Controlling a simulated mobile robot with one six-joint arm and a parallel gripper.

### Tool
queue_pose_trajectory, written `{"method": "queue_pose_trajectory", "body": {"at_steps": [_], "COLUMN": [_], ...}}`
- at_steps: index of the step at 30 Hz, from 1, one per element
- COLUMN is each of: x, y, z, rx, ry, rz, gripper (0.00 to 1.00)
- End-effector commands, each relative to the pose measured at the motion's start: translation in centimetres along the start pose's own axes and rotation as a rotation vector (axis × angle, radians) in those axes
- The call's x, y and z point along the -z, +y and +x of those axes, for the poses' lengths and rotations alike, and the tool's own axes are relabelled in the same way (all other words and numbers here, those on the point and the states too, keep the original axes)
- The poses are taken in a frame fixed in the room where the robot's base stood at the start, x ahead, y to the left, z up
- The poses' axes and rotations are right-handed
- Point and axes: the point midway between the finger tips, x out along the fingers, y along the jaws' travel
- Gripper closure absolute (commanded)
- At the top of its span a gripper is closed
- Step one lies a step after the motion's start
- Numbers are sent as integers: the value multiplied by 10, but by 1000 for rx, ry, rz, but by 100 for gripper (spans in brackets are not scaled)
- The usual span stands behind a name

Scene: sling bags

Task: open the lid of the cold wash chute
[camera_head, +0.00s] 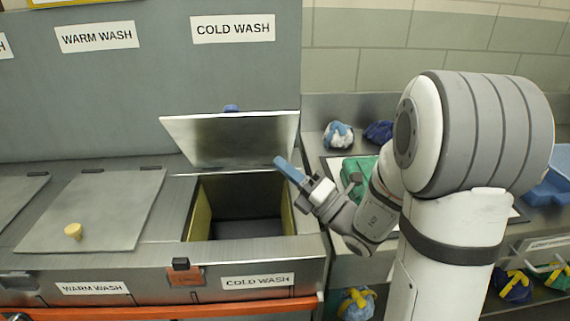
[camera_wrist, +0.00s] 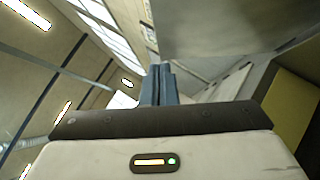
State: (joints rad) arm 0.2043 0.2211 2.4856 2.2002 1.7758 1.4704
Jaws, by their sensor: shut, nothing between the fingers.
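The cold wash lid (camera_head: 230,138) is raised and leans back over its chute, its underside facing me. A blue knob shows just above its top edge. The cold wash chute (camera_head: 189,226) below it is uncovered, with yellowish side walls and a dark inside. My gripper (camera_head: 281,163) is shut and empty, its blue fingers in front of the lid's lower right part in the head view. Whether they touch the lid I cannot tell. In the wrist view the shut fingers (camera_wrist: 158,82) point up, and the lid's grey underside (camera_wrist: 215,30) is at the upper right.
The warm wash lid (camera_head: 95,210) with its yellow knob lies closed to the left. An orange rail (camera_head: 170,310) runs along the front. To the right, a counter holds cloth bundles (camera_head: 339,135), a green item (camera_head: 358,172) and a blue tray (camera_head: 552,185).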

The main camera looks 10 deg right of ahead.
Motion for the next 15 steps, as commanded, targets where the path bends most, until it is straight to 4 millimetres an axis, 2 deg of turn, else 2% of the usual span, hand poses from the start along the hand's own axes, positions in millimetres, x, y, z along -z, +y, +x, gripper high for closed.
{"method": "queue_pose_trajectory", "body": {"at_steps": [3, 9, 15], "x": [1, 1, -19], "y": [2, 2, 1], "z": [28, 71, 93], "rx": [-5, -3, 0], "ry": [6, 6, 2], "rz": [0, -1, -4], "gripper": [100, 100, 100]}}
